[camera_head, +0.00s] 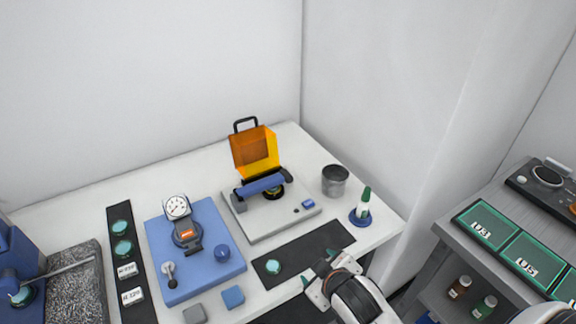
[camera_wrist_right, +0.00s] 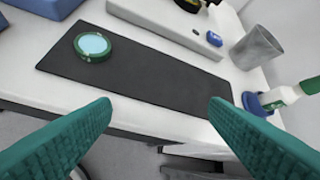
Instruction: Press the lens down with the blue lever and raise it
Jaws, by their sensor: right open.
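A grey instrument base (camera_head: 262,222) stands at the back of the table with a raised orange cover (camera_head: 255,150). A blue lever bar (camera_head: 262,184) lies across it, above a dark round seat (camera_head: 276,192); whether a lens is in the seat cannot be told. A green-rimmed lens-like disc (camera_head: 273,267) lies flat on a black mat (camera_head: 318,247); the disc also shows in the right wrist view (camera_wrist_right: 92,46). My right gripper (camera_head: 319,281) is open and empty near the mat's front edge, right of the disc and apart from it. My left gripper is out of view.
A metal cup (camera_head: 335,181) and a white-green bottle in a blue holder (camera_head: 362,208) stand at the right. A blue plate with a dial gauge (camera_head: 177,207) is left of the instrument. Two small blocks, one blue (camera_head: 233,297), lie in front. The mat's right half is clear.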

